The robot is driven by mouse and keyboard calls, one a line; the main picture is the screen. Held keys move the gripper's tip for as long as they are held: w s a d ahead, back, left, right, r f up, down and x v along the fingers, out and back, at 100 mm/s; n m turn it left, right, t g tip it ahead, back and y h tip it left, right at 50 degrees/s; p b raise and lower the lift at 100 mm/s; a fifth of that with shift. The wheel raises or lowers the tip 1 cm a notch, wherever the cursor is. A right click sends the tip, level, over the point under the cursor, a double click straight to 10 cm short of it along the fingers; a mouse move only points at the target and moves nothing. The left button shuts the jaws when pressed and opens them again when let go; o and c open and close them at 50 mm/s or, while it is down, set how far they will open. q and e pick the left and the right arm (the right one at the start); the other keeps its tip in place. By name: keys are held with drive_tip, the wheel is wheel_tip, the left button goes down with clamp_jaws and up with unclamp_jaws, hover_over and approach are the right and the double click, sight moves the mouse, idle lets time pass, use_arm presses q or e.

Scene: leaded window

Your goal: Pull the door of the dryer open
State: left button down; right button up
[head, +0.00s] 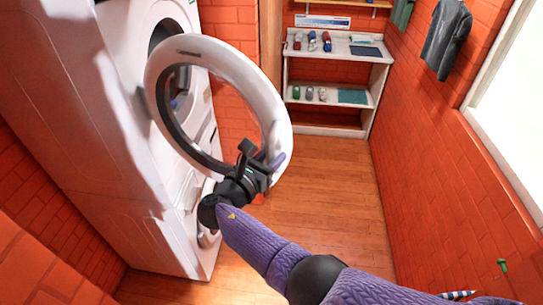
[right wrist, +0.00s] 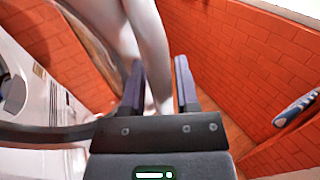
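The white dryer (head: 130,130) is the upper machine of a stack on the left. Its round door (head: 215,58), a thick white ring around glass, stands swung well out from the opening. My right gripper (head: 268,160) is at the lower right part of the door's ring. In the right wrist view, the white ring (right wrist: 150,45) runs down between the two partly spread fingers of my right gripper (right wrist: 160,85). They appear closed on the ring, though the exact contact is partly hidden. My left gripper is in neither view.
A white shelf unit (head: 333,131) with small items stands at the back. Dark clothes (head: 446,40) hang on the right brick wall (head: 415,140), beside a bright window. The wooden floor (head: 330,190) between machine and wall is clear. A lower white machine (head: 165,225) stands beneath the dryer.

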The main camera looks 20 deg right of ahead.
drive_tip(key=shift+o, duration=1.1)
drive_tip(key=v, duration=0.7)
drive_tip(key=shift+s+a+b, duration=0.15)
drive_tip(key=shift+a+b, duration=0.05)
drive_tip(key=shift+b, duration=0.2)
